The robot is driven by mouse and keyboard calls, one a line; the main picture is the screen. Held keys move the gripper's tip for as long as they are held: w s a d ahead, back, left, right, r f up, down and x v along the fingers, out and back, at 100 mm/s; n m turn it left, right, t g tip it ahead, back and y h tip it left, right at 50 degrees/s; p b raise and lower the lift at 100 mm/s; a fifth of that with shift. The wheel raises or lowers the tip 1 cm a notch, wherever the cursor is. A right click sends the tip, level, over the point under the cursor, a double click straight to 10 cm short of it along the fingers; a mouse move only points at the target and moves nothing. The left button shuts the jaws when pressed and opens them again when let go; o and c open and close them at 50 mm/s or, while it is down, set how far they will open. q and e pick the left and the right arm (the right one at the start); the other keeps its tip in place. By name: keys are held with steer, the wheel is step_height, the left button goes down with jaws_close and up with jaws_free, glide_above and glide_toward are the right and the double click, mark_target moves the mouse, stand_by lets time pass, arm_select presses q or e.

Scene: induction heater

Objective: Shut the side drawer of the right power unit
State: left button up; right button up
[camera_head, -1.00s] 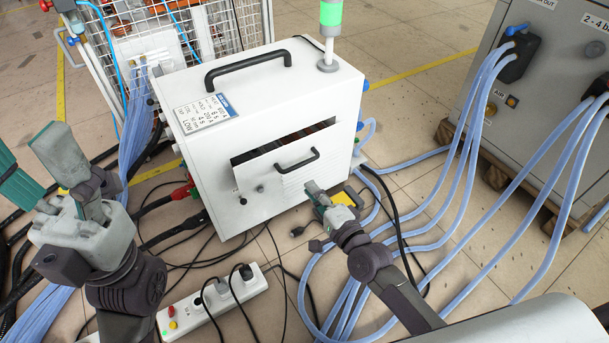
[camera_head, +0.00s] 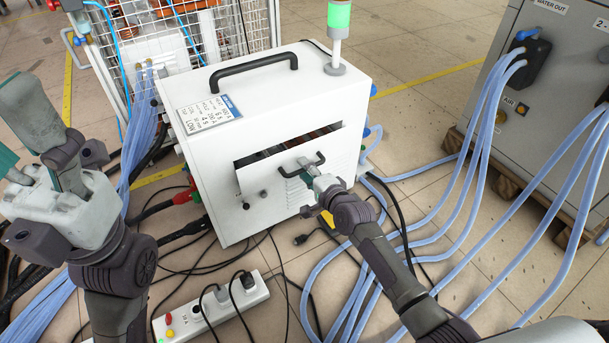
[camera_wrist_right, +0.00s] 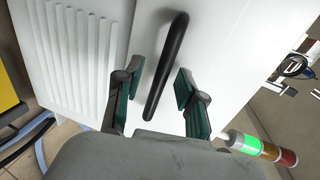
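The power unit (camera_head: 300,95) is a white box with a black top handle and a green signal lamp. Its side drawer (camera_head: 256,181) has a white front with a dark slot above it, so it stands partly open. The drawer's black handle (camera_head: 318,160) also shows in the right wrist view (camera_wrist_right: 167,62). My right gripper (camera_head: 307,174) is at that handle. In the right wrist view its green-padded fingers (camera_wrist_right: 152,88) are apart, with the handle between them and gaps at both sides. My left gripper (camera_head: 22,140) is open and empty at the left edge, away from the unit.
Blue hoses (camera_head: 455,180) run right to a grey cabinet (camera_head: 550,100) on a wooden pallet. A white power strip (camera_head: 210,308) and black cables lie on the floor in front. A wire cage (camera_head: 190,30) stands behind. Red and black plugs sit at the unit's left side.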

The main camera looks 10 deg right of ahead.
steer(key=shift+w+a+f, duration=0.15)
steer(key=shift+w+a, duration=0.05)
steer(key=shift+w, duration=0.3)
jaws_close()
